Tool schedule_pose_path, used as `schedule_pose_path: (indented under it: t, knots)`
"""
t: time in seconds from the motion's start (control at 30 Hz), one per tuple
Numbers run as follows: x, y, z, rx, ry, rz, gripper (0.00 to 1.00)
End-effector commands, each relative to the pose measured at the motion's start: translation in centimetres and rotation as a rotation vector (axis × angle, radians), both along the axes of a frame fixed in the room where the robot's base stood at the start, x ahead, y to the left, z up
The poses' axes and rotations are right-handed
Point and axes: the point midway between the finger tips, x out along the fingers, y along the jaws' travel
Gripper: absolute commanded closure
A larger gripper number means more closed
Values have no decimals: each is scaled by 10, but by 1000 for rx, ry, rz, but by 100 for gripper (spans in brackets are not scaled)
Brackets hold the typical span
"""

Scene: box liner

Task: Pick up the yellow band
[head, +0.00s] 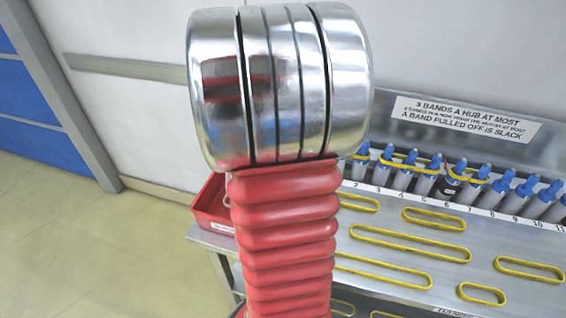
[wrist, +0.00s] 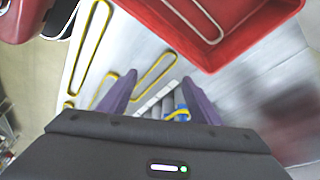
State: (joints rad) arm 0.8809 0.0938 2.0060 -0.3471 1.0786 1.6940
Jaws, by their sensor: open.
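Several yellow bands lie flat on the grey table, among them a long one (head: 410,237) in the middle of the head view and a small one (head: 482,301) near the front. Other yellow bands loop around some blue-topped pegs (head: 404,170) in the row behind. The pictures do not show which band is meant. In the wrist view, my gripper (wrist: 158,88) is open and empty, its two purple fingers apart. A yellow band (wrist: 150,70) lies beyond and between the fingertips, and a longer one (wrist: 80,60) lies to the left. My gripper is out of sight in the head view.
A red tray (head: 211,212) stands at the table's left end; in the wrist view its wall (wrist: 262,45) is close at the upper right, with a pale band (wrist: 205,22) inside. A sign (head: 465,119) stands behind the numbered peg row. My arm covers much of the head view.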

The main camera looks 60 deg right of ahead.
Motion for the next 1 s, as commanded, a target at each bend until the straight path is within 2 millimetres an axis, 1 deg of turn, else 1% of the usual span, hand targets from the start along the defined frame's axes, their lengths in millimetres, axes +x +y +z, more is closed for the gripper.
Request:
schedule_pose_path:
  t: [0.03,0.1,0.2,0.3,0.4,0.77,0.87,1.0]
  knots:
    - [-15,-16,-9,-4,15,-98,42]
    - [-33,-35,-19,-19,31,-226,42]
    - [-56,-55,-31,-38,51,-375,42]
    - [-71,-67,-38,-54,64,-470,42]
    - [-78,-72,-41,-62,69,-511,42]
    - [-79,-72,-42,-63,69,-515,42]
    - [-81,-73,-48,-62,70,-515,42]
    - [-88,-74,-65,-62,70,-515,42]
